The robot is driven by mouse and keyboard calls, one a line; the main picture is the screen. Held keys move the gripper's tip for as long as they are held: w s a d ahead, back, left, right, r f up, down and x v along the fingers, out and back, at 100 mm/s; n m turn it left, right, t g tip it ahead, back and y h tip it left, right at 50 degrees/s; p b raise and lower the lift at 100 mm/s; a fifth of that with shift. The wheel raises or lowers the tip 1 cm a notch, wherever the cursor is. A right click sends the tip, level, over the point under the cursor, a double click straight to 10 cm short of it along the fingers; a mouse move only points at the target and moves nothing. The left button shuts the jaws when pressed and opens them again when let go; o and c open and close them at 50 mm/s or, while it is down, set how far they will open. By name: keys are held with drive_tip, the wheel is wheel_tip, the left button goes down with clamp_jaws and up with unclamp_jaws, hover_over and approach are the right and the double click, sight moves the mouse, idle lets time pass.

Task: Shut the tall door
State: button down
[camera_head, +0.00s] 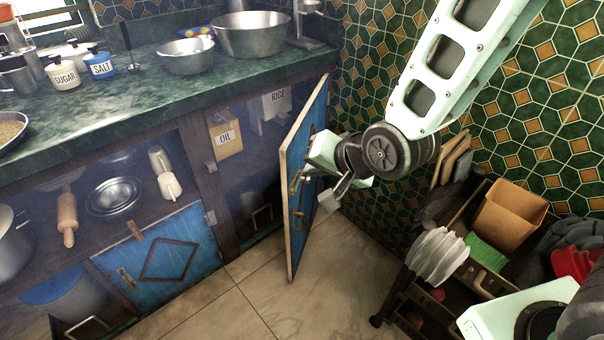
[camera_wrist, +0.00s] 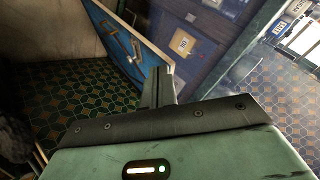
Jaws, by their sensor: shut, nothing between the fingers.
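The tall door (camera_head: 306,140) is blue with a pale wooden edge and stands swung out from the dark cupboard (camera_head: 235,180) under the counter. Its handle (camera_head: 297,182) shows on the face toward the right. My gripper (camera_head: 329,196) is on that right side, close to the door's face; I cannot tell if it touches. In the wrist view the door (camera_wrist: 118,38) lies just beyond my fingers (camera_wrist: 158,85), which are together with nothing between them. Part of the door's face is hidden behind my gripper in the head view.
The open cupboard holds an oil box (camera_head: 225,135) and a rice container (camera_head: 277,104). A low blue door (camera_head: 180,250) is at the left. A cart (camera_head: 480,285) with bins and plates stands at the right, before the tiled wall. Tiled floor (camera_head: 330,260) lies clear between.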

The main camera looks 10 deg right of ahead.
drive_tip(key=w+d+f+m+t+b, duration=0.3)
drive_tip(key=w+f+m+t+b, duration=0.15)
drive_tip(key=f+b, duration=0.2)
drive_tip(key=m+t+b, duration=0.5)
drive_tip(key=m+b, duration=0.1)
drive_tip(key=b, duration=0.1)
approach(295, 148)
drive_tip(key=w+d, duration=0.2)
drive_tip(key=w, duration=0.1)
drive_tip(key=shift+n+g+y, duration=0.25)
drive_tip(key=shift+y, duration=0.05)
drive_tip(key=shift+w+a+r+b, duration=0.2)
drive_tip(key=shift+w+a, duration=0.4)
drive_tip(key=shift+a, duration=0.25)
drive_tip(key=shift+w+a+r+b, duration=0.1)
drive_tip(key=shift+w+a+b, duration=0.1)
drive_tip(key=shift+w+a, duration=0.55)
drive_tip(key=shift+s+a, duration=0.1)
drive_tip(key=shift+s, duration=0.1)
